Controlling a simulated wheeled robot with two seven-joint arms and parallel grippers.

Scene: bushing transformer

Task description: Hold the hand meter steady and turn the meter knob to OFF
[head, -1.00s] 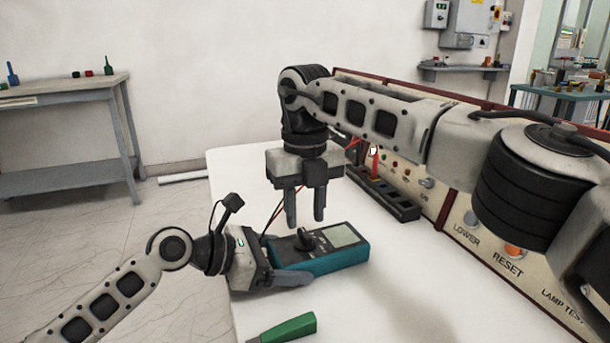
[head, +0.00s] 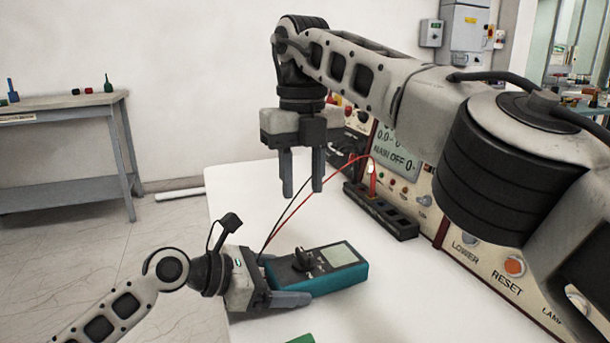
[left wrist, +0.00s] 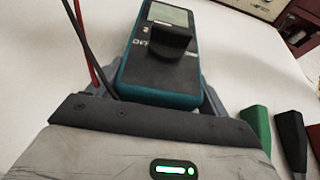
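The hand meter (head: 335,281), a teal and dark-grey box with a grey screen, lies face up on the white table. Its black meter knob (head: 302,259) stands up from the face; the marking it points at is too small to read. In the left wrist view the knob (left wrist: 168,40) shows below the screen. My left gripper (head: 290,298) is shut on the meter, one finger along each long side; the fingers also show in the left wrist view (left wrist: 213,103). My right gripper (head: 303,190) hangs above the knob, pointing down, open and empty, clear of the meter.
A red and a black lead run from the meter towards a black socket strip (head: 381,212) before the control panel (head: 470,262) at the right. Green (left wrist: 256,128) and black (left wrist: 291,138) handles lie right of the meter in the left wrist view. The table (head: 400,300) is clear at front right.

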